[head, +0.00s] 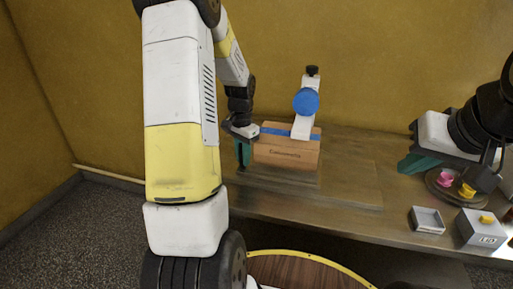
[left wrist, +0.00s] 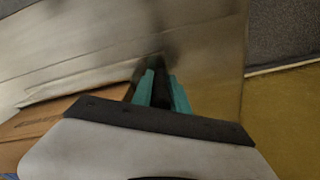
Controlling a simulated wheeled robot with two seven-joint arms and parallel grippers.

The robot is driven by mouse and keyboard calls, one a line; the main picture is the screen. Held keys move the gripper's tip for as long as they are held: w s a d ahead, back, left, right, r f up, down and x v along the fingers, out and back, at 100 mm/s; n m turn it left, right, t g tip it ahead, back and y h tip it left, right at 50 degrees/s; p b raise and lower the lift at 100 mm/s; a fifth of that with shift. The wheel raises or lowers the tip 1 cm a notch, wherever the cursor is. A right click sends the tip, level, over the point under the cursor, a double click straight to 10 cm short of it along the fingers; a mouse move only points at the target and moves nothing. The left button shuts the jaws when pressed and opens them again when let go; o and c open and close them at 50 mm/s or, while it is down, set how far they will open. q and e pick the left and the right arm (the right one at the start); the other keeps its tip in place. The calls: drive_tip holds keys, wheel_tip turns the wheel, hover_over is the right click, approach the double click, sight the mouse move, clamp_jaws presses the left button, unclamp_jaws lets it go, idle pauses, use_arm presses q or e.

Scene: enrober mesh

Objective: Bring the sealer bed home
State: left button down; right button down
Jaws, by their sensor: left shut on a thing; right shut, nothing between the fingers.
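A brown carton (head: 287,155) with a blue strip along its top stands on a low grey stepped platform (head: 345,190), perhaps the sealer bed. A white upright with a blue round knob (head: 306,101) and a black top rises over the carton. My left gripper (head: 243,156) is at the carton's left end, pointing down. In the left wrist view its teal fingers (left wrist: 161,92) are shut on a dark piece, mostly hidden between them; the carton (left wrist: 40,122) lies just left. My right gripper (head: 410,163) is shut and empty, well right of the platform.
A round dark stand (head: 448,198) with pink and yellow pieces sits under my right arm. The counter between carton and right gripper is clear.

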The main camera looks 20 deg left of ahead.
idle(0.8)
use_arm(q)
drive_tip(key=a, duration=1.2)
drive_tip(key=shift+s+a+r, duration=0.1)
drive_tip(key=shift+s+a, duration=0.05)
drive_tip(key=shift+a, duration=0.1)
drive_tip(key=c, duration=1.6)
unclamp_jaws()
drive_tip(key=shift+a, duration=0.1)
drive_tip(key=shift+o, duration=0.2)
wheel_tip(320, 180, up, 8)
